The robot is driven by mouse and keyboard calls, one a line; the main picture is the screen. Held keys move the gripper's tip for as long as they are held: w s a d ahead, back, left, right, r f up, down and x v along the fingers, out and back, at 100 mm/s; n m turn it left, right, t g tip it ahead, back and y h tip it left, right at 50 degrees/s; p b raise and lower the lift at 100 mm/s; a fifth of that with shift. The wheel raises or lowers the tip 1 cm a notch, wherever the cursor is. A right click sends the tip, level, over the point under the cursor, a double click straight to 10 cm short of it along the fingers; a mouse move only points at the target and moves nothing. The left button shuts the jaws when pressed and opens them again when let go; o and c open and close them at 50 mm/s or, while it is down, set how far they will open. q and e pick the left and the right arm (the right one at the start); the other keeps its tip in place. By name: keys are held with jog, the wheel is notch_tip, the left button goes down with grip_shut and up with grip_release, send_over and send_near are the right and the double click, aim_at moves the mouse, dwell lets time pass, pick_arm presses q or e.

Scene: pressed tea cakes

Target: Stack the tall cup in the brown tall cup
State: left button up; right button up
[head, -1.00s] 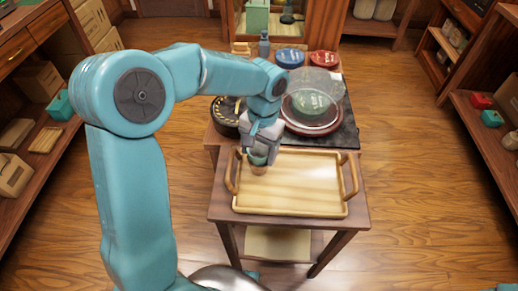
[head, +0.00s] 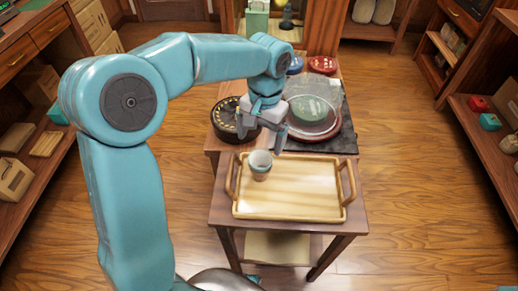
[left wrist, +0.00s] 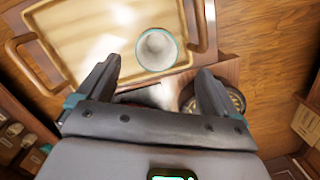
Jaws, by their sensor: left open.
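The tall cup (head: 260,158), pale inside with a teal rim, sits upright in the brown tall cup (head: 260,174), of which only a small lower part shows. The two stand at the left end of the wooden tray (head: 300,212). In the left wrist view the tall cup (left wrist: 156,48) shows its open mouth and hides the brown one. My left gripper (head: 261,142) is open and empty, above and behind the cups, apart from them. Its two spread fingers (left wrist: 157,75) show in the left wrist view. My right gripper is not in view.
Behind the tray are a round black box (head: 228,119) with gold marks and a glass-covered round dish (head: 312,121) on a dark mat. A red tin (head: 322,65) stands farther back. The tray's middle and right are bare; its handles stand up at both ends.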

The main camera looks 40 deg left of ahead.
pick_arm(q)
jog(key=r, duration=0.5)
jog(key=shift+w+r+p, duration=0.2)
jog(key=shift+w+p, duration=0.1)
jog(key=shift+w, duration=0.1)
